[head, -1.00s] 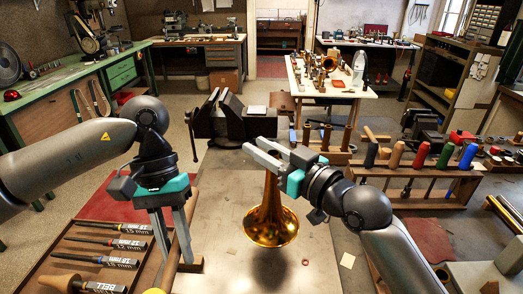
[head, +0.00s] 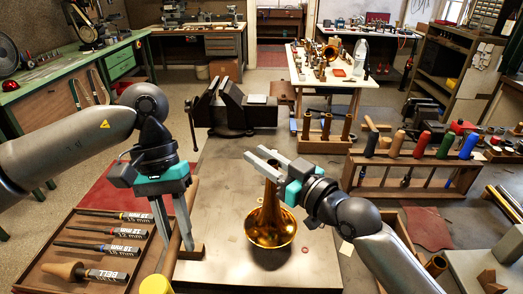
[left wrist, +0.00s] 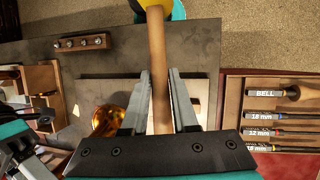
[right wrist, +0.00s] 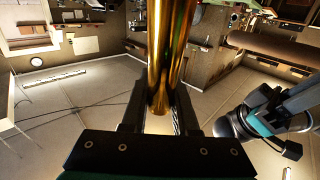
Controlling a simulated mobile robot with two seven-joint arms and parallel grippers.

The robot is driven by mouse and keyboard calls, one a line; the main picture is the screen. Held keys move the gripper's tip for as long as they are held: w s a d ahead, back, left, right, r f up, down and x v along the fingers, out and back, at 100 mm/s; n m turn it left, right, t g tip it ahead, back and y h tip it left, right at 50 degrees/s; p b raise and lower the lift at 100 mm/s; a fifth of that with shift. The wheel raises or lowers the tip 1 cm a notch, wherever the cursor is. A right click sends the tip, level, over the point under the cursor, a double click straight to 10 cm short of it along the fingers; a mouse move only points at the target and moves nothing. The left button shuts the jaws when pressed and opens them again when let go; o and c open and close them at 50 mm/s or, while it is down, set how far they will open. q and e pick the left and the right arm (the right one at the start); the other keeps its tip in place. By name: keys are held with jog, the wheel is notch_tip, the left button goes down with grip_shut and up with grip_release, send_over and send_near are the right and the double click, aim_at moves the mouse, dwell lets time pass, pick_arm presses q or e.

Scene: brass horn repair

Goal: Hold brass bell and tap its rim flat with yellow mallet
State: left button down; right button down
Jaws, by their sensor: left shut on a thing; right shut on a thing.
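The brass bell (head: 270,225) hangs mouth-down over the grey bench top, its flared rim low and toward me. My right gripper (head: 262,160) is shut on its narrow tube, which shows between the fingers in the right wrist view (right wrist: 170,55). Whether the rim touches the bench, I cannot tell. My left gripper (head: 175,245) is shut on the mallet's wooden handle (left wrist: 158,70), left of the bell and apart from it. The mallet's yellow head (head: 156,286) shows at the bottom edge of the head view. The bell's rim also shows in the left wrist view (left wrist: 107,120).
A tool tray (head: 55,275) with labelled mandrels lies at the left. A dark vise (head: 248,112) stands at the bench's far end. A wooden rack (head: 415,180) with coloured-handled tools is at the right. Bare bench (head: 215,190) lies between the grippers.

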aim_at(271, 197)
jog(key=shift+f, duration=2.55)
jog(key=c, duration=0.8)
grip_release()
grip_shut()
